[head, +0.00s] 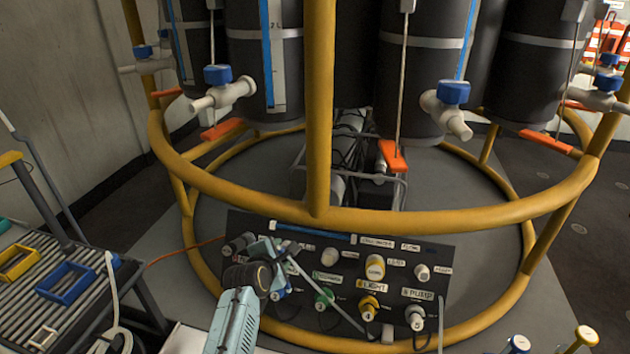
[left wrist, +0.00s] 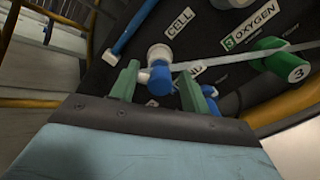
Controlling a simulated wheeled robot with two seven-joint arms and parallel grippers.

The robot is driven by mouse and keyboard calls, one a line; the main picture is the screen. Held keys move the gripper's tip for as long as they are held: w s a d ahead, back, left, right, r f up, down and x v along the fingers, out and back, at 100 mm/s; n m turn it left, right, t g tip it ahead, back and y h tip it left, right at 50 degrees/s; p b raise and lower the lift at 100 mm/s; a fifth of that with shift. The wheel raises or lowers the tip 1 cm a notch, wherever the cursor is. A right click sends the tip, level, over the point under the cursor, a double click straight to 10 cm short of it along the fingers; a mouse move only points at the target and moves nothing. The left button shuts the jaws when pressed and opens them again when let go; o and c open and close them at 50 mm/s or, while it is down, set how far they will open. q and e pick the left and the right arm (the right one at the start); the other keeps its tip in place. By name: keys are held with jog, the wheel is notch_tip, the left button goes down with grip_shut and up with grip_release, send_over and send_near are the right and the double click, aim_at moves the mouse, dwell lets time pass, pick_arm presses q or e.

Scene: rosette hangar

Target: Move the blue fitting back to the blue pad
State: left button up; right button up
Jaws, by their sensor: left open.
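The panel (head: 345,262) holds several labelled fittings. My left gripper (head: 290,268) is over the panel's left part. In the left wrist view its two green fingers (left wrist: 158,88) are open, one on each side of a blue fitting (left wrist: 160,82) with a white upper part. The fitting is between the fingers, with no clear grip on it. In the head view my gripper largely covers the fitting. The blue pad, a blue rectangular frame (head: 82,287), lies on the ribbed cart top at the far left and looks empty. My right gripper is not in view.
A yellow frame (head: 18,262) lies beside the blue pad on the cart. A yellow ring rail (head: 400,216) and an upright post (head: 319,110) stand around dark tanks behind the panel. A green fitting (left wrist: 275,58) is to the right of the blue one. A pale cable hangs at the cart.

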pick_arm(q)
jog(key=shift+p, duration=0.6)
dwell(0.6)
grip_shut()
jog(key=p+v, duration=0.6)
jog(key=p, duration=0.2)
dwell(1.6)
dwell(0.3)
